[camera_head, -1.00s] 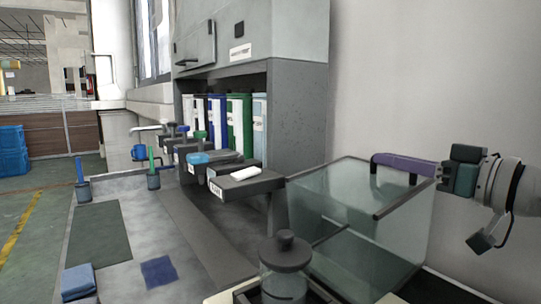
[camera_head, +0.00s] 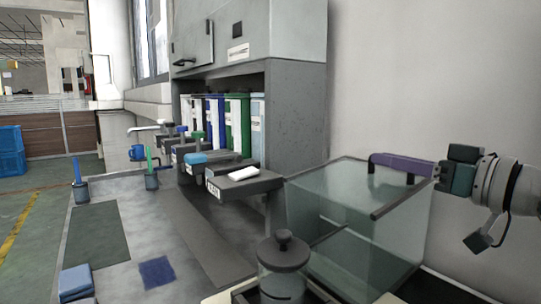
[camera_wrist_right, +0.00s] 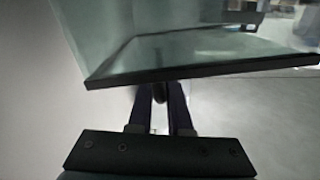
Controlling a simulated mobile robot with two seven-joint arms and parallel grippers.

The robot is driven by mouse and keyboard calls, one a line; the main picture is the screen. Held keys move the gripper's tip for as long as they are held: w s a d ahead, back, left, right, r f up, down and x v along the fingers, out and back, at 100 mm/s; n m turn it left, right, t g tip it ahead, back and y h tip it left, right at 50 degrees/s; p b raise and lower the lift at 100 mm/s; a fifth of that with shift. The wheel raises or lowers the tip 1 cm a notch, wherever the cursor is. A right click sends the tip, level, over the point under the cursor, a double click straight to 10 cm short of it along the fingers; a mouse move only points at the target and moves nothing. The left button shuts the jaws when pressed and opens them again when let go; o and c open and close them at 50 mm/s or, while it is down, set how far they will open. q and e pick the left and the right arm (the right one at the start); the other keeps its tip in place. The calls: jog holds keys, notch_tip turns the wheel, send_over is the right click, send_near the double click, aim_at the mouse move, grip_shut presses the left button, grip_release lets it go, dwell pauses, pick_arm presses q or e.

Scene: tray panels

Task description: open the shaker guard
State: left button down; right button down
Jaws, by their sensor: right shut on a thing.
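The shaker guard (camera_head: 340,205) is a clear, greenish box-like cover with dark edge bars, at the lower right of the head view. It appears tilted, with its dark bar (camera_head: 402,200) raised. My right gripper (camera_head: 378,160) has purple fingers and reaches in from the right at the guard's upper edge. In the right wrist view the fingers (camera_wrist_right: 160,97) are shut on a dark part under the guard's dark edge (camera_wrist_right: 200,68). The held part is mostly hidden. My left gripper is out of view.
A lidded glass jar (camera_head: 283,265) stands just left of the guard. A dark shelf block (camera_head: 243,184) with a white item juts out behind it. Colored binders (camera_head: 238,120) stand in the cabinet. A bare wall is at the right.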

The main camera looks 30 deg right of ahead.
aim_at(377, 188)
jog(key=shift+a+r+p, duration=0.2)
jog(key=shift+r+p, duration=0.05)
jog(key=shift+p, duration=0.15)
jog(key=a+p, duration=0.1)
jog(key=p, duration=0.1)
jog(key=a+r+n+p, duration=0.1)
jog(key=a+p, duration=0.1)
jog(key=shift+s+r+n, duration=0.1)
jog(key=shift+s+n, duration=0.05)
jog(key=shift+n, duration=0.15)
jog(key=shift+a+n, duration=0.3)
jog(key=shift+a, duration=0.15)
jog(key=shift+f, duration=0.2)
jog(key=c, duration=0.9)
grip_release()
jog(key=shift+s, duration=0.15)
